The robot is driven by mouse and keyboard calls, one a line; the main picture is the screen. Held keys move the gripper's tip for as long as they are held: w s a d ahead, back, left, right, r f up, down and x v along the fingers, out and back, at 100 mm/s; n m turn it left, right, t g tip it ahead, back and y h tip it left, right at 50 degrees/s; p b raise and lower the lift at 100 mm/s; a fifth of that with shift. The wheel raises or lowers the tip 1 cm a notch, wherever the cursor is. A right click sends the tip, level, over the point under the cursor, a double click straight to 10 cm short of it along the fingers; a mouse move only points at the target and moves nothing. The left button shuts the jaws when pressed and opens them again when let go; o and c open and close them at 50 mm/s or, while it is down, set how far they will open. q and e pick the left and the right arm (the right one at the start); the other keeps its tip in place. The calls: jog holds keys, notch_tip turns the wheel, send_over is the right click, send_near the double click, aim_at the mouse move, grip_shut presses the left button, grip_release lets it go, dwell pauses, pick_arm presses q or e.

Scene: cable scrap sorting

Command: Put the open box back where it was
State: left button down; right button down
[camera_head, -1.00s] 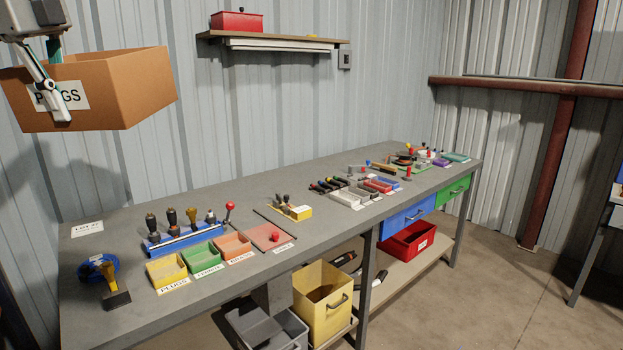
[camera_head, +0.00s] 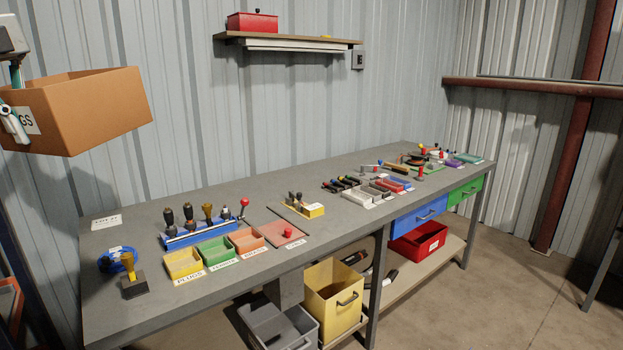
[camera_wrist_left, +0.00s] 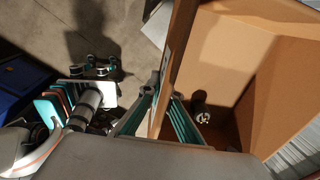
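The open box (camera_head: 85,112) is brown cardboard with a white label whose visible letters end in "GS". It is held in the air at the upper left of the head view, clear of the bench. My left gripper (camera_head: 12,124), partly cut off by the picture edge, is shut on its labelled wall. In the left wrist view the fingers (camera_wrist_left: 160,112) stand on both sides of the box wall (camera_wrist_left: 178,65). A small dark and white item (camera_wrist_left: 200,110) lies inside the box. My right gripper is not in view.
The grey workbench (camera_head: 210,299) carries small coloured trays (camera_head: 216,252), a blue tool rack (camera_head: 200,236) and a blue cable coil (camera_head: 122,260). A wall shelf (camera_head: 290,41) holds a red box (camera_head: 252,22). A yellow bin (camera_head: 333,300) stands below the bench. The bench's back left strip is mostly clear.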

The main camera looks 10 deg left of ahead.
pick_arm(q)
jog(key=s+a+f+m+g, duration=0.1)
jog(key=s+a+f+m, duration=0.35)
jog(key=f, duration=0.35)
jog(key=s+a+f+m, duration=0.3)
jog(key=a+f, duration=0.2)
jog(key=f, duration=0.3)
jog(key=d+f+m+g, duration=0.1)
jog(key=d+f+m, duration=0.2)
jog(key=f+m, duration=0.35)
jog(key=d+f+m, duration=0.3)
jog(key=f+m, duration=0.1)
jog(key=f, duration=0.6)
jog(key=w+d+f+m, duration=0.3)
jog(key=d+f+m, duration=0.2)
jog(key=d+m, duration=0.35)
jog(key=w+d+f+m, duration=0.45)
jog(key=d+m, duration=0.25)
jog(key=d, duration=0.3)
jog(key=w+d+m, duration=0.2)
jog(key=d+m, duration=1.7)
jog(key=shift+b, duration=0.45)
